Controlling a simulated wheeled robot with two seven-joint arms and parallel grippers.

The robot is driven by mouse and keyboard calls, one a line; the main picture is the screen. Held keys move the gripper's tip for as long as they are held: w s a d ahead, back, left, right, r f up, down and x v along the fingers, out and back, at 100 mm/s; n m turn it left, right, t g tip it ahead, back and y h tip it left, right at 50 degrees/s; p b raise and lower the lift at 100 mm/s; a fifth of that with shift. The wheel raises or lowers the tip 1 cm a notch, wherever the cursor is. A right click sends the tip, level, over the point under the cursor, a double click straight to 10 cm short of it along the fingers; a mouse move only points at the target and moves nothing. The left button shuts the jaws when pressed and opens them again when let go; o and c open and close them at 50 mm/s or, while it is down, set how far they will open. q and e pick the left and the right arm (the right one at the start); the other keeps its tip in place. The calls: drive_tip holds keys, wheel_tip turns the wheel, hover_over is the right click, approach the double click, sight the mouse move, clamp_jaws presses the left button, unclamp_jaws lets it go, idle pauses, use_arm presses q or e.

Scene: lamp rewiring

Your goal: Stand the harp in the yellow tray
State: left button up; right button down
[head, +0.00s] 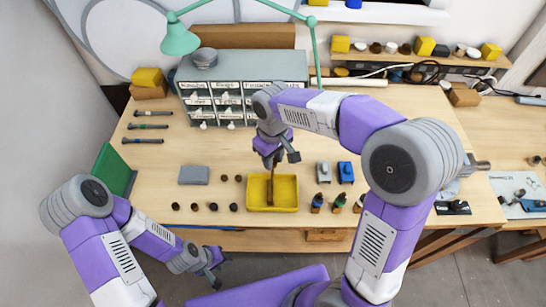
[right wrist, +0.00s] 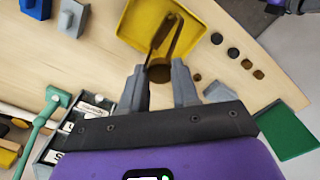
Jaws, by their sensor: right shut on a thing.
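The yellow tray (head: 287,195) sits near the front edge of the table; it also shows in the right wrist view (right wrist: 138,22). My right gripper (head: 275,160) is above the tray, pointing down, and is shut on the harp (head: 270,188). The harp is a thin brown loop, seen between the fingers in the right wrist view (right wrist: 172,38). It hangs roughly upright, its lower part over or inside the tray. I cannot tell whether it touches the tray floor. My left gripper (head: 214,267) is low in front of the table, open and empty.
Small dark round parts (head: 194,207) lie left of the tray, with a grey block (head: 194,175) behind. Small bottles (head: 338,202) and a blue block (head: 345,172) stand right of it. A drawer cabinet (head: 240,75) and a green lamp (head: 180,40) are behind.

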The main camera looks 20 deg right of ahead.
drive_tip(key=c, duration=1.3)
unclamp_jaws()
drive_tip(key=shift+f, duration=0.1)
drive_tip(key=o, duration=0.5)
drive_tip(key=shift+r, duration=0.25)
wheel_tip(320, 180, up, 12)
drive_tip(key=shift+f+p, duration=0.1)
drive_tip(key=shift+p, duration=0.6)
